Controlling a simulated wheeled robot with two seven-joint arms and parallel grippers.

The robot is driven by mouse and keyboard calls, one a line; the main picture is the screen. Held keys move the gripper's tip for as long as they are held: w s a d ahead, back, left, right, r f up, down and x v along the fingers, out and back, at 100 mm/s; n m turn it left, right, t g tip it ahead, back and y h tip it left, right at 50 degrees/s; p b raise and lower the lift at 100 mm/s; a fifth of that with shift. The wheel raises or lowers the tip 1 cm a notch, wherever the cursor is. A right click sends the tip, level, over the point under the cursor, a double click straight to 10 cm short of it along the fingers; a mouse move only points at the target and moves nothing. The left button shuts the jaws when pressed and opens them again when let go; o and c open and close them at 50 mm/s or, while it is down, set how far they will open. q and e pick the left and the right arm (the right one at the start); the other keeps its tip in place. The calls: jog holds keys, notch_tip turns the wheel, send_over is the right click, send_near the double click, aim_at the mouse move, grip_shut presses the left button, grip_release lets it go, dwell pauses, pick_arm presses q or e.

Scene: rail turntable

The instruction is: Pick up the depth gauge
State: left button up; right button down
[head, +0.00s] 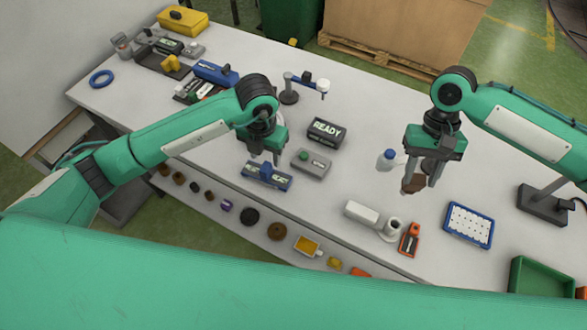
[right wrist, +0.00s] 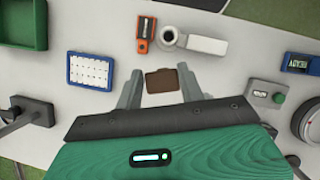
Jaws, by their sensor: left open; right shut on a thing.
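My right gripper (head: 421,186) is shut on a small brown block (head: 411,185), held over the right part of the table. In the right wrist view the brown block (right wrist: 162,81) sits between the two fingertips (right wrist: 161,92). An orange tool with a dark face (head: 409,240) lies near the table's front edge; it also shows in the right wrist view (right wrist: 144,33). I cannot tell for sure which thing is the depth gauge. My left gripper (head: 264,159) is open, its fingers just above a blue device with label windows (head: 266,177). I cannot tell whether they touch it.
A grey box with a green button (head: 311,163) and a black READY sign (head: 327,130) stand mid-table. A blue-rimmed tray (head: 469,224) and green bin (head: 541,278) are at right. A blue-capped bottle (head: 386,160) stands near my right gripper.

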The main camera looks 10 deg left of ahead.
aim_at(265, 166)
pick_arm(q)
jog(key=shift+f, duration=0.75)
pick_arm(e)
jog(key=shift+r, duration=0.35)
pick_arm(q)
jog(key=shift+f+p, duration=0.6)
jog(key=shift+p, duration=0.15)
pick_arm(e)
jog(key=shift+r, duration=0.6)
pick_arm(q)
jog(key=f, duration=0.1)
jog(key=f+p, duration=0.1)
jog(key=f, duration=0.1)
jog(key=shift+w+a+f+p, duration=0.15)
jog(key=shift+a+p, duration=0.1)
jog(key=shift+p, duration=0.1)
pick_arm(e)
jog(key=shift+r, duration=0.9)
pick_arm(q)
jog(key=shift+f, duration=0.45)
grip_shut()
